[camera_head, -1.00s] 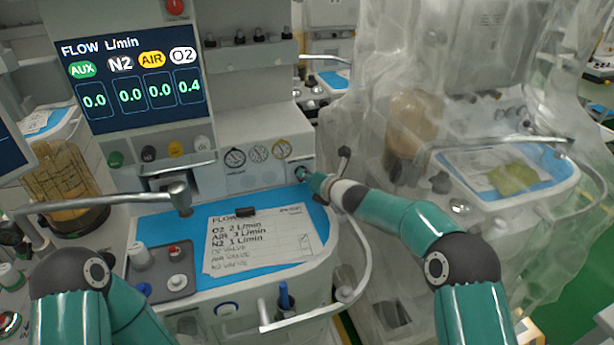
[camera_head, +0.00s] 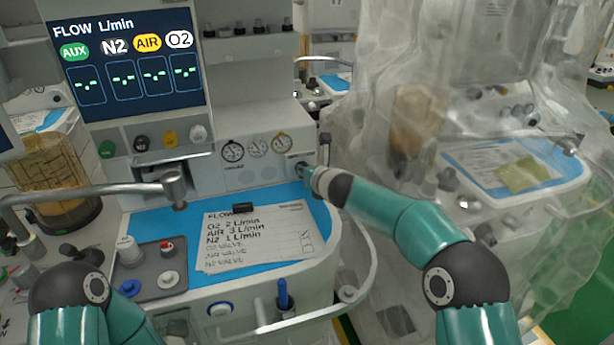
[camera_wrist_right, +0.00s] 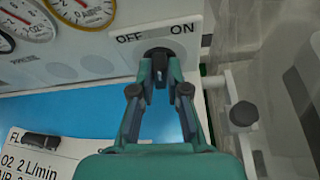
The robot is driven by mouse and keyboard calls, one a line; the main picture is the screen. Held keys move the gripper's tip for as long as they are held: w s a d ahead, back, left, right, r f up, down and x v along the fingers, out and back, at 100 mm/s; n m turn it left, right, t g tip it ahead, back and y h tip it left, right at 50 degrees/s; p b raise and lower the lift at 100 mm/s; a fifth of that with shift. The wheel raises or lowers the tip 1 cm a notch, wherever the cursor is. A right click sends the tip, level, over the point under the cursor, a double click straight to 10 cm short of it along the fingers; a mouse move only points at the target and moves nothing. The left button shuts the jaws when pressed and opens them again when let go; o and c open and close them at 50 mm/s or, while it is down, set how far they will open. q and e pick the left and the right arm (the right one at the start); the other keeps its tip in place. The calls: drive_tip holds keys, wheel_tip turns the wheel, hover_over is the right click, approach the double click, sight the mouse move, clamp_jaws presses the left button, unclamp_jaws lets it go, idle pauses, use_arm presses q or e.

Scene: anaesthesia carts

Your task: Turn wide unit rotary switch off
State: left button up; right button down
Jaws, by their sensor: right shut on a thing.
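The rotary switch (camera_wrist_right: 158,53) is a dark round knob on the unit's pale front panel, with OFF printed to its left and ON to its right. My right gripper (camera_wrist_right: 160,76) is shut on the knob's grip, a finger on either side. In the head view my right gripper (camera_head: 304,170) reaches the panel at the right of the gauges, and the fingers largely hide the switch. The flow display (camera_head: 128,65) shows dashes in all its fields. My left arm shows at the bottom left; its gripper is out of view.
A blue work surface (camera_head: 155,228) with a clipboard sheet (camera_head: 255,240) lies below the panel. A metal rail (camera_head: 100,190) crosses at the left. A plastic-covered cart (camera_head: 400,190) stands close on the right. Round gauges (camera_head: 232,151) sit left of the switch.

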drive_tip(key=shift+f+n+h+b, duration=0.2)
drive_tip(key=shift+n+h+b, duration=0.3)
drive_tip(key=shift+n+b, duration=0.25)
drive_tip(key=shift+a+n+t+h+b, duration=0.2)
drive_tip(key=shift+n+t+h+b, duration=0.15)
drive_tip(key=shift+n, duration=0.2)
drive_tip(key=n+t+h+b, duration=0.1)
drive_tip(key=n+h, duration=0.1)
drive_tip(key=n, duration=0.1)
drive_tip(key=shift+s+a, duration=0.15)
drive_tip(key=shift+n, duration=0.3)
drive_tip(key=c, duration=1.2)
unclamp_jaws()
drive_tip(key=shift+o, duration=0.2)
drive_tip(key=shift+r, duration=0.1)
drive_tip(key=v, duration=1.1)
drive_tip(key=shift+s+a, duration=0.1)
drive_tip(key=shift+s, duration=0.35)
